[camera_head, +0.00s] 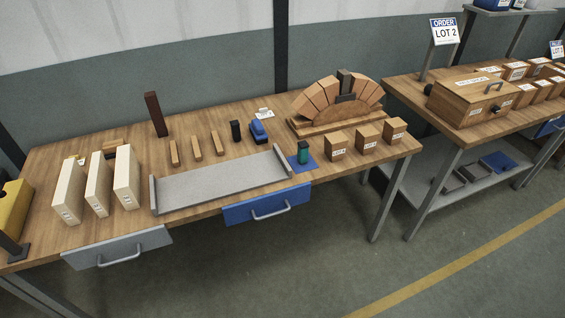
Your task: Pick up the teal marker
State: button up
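The teal marker (303,155) stands upright on a small blue mat (296,164) near the front right of the wooden workbench (225,190). It looks like a short teal block or cylinder with a dark upper part; its finer shape is too small to tell. It stands just right of the grey tray's right end. Nothing touches it from above. I cannot see my gripper in this view.
A grey tray (215,186) lies left of the marker. Small labelled wooden blocks (336,146) stand to its right, and a brick arch (338,100) stands behind. A blue tool (258,131) and a black block (236,131) lie behind the tray. White upright blocks (98,185) stand left.

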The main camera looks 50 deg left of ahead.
aim_at(303, 147)
jog(key=z, duration=0.1)
jog(key=k, duration=1.1)
jog(key=u, duration=2.2)
jog(key=i, duration=0.65)
